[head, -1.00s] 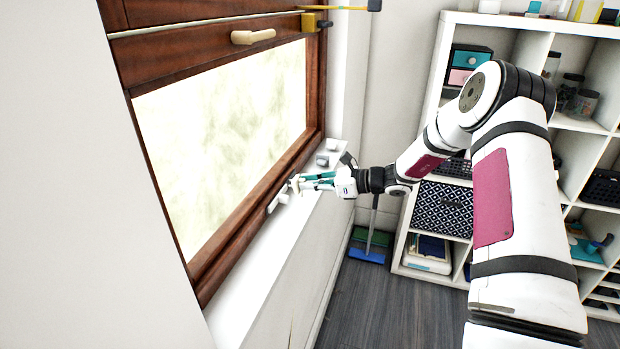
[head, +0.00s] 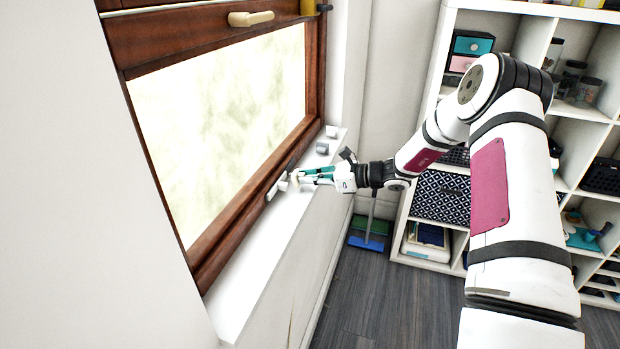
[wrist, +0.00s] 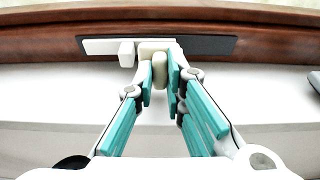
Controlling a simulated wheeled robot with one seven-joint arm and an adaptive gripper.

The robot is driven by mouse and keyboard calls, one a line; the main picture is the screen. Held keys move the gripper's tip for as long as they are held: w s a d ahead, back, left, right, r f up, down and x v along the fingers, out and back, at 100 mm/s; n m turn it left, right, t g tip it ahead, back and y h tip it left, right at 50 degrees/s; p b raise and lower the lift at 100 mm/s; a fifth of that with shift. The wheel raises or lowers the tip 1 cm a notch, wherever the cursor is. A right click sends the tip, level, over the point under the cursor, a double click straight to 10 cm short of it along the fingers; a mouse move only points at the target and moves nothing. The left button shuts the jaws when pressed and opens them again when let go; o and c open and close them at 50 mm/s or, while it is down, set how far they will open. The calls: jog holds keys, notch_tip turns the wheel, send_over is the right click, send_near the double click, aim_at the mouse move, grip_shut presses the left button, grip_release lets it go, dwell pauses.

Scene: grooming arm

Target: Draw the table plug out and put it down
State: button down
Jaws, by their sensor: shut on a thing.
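A cream plug (wrist: 160,66) is between the fingertips of my gripper (wrist: 160,82) in the wrist view, in front of a socket strip. The strip (wrist: 211,45), part white and part black, runs along the foot of the wooden window frame. A white block-shaped piece (wrist: 126,54) sits on the strip just left of the plug. I cannot tell whether the plug is still seated or slightly out. In the head view my gripper (head: 303,177) reaches in from the right over the sill, shut on the plug, which is mostly hidden by the fingers.
The white window sill (head: 250,270) is bare toward the near end. Small grey blocks (head: 322,148) stand on it farther back. The brown window frame (head: 232,226) rises behind the strip. A white shelf unit (head: 500,32) stands at the right, with dark floor (head: 380,300) below.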

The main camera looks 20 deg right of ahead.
jog(key=shift+f, duration=0.35)
dwell(0.3)
jog(key=c, duration=1.6)
grip_release()
jog(key=shift+o, duration=0.2)
jog(key=v, duration=1.2)
